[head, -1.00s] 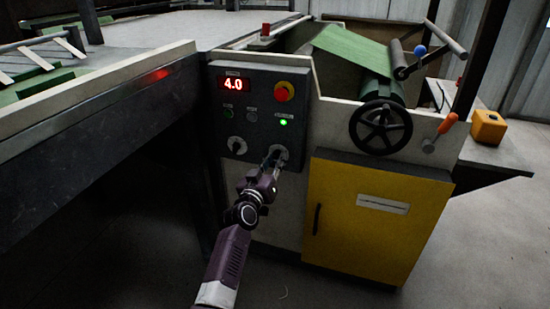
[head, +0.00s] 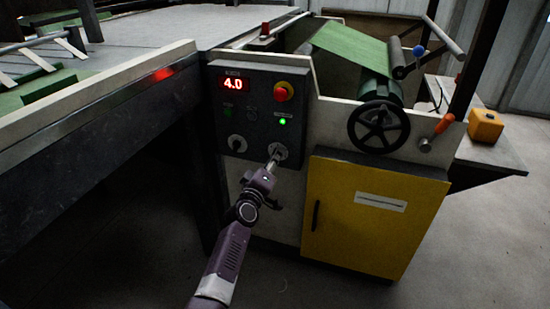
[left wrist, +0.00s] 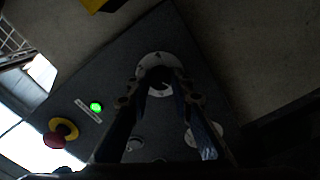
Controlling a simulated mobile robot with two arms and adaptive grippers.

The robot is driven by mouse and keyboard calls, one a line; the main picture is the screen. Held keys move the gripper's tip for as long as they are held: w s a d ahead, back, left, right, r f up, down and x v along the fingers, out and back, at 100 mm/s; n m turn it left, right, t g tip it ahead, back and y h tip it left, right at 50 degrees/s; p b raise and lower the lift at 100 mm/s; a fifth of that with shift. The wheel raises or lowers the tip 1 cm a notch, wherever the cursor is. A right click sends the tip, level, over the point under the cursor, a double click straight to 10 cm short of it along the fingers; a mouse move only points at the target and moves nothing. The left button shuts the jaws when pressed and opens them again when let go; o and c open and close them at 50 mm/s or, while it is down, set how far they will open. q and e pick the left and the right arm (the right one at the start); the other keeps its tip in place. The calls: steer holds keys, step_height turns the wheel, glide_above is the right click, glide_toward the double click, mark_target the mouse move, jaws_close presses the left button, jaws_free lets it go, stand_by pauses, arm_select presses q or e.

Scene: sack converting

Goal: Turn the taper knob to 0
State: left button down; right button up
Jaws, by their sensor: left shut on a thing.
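The dark control panel (head: 258,110) has a lit red display (head: 232,84) reading 4.0. Two knobs on pale round dials sit low on it, a left knob (head: 237,143) and a right knob (head: 281,150). Their labels are too small to read, so I cannot tell by name which is the taper knob. My left gripper (head: 274,158) is at the right knob. In the left wrist view its fingers (left wrist: 159,84) are shut on the dark knob (left wrist: 158,73), one finger on each side, partly hiding it and its dial. My right gripper is not in view.
A red emergency button (head: 283,91) and a green lamp (head: 283,121) are above the right knob. A black handwheel (head: 378,126), an orange handle (head: 445,123) and a yellow cabinet door (head: 375,215) are to the right. The table edge (head: 100,98) extends left.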

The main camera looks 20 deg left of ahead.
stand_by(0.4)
arm_select(q)
steer(key=c, duration=1.7)
jaws_free()
steer(key=s, duration=1.2)
steer(key=shift+a, duration=0.2)
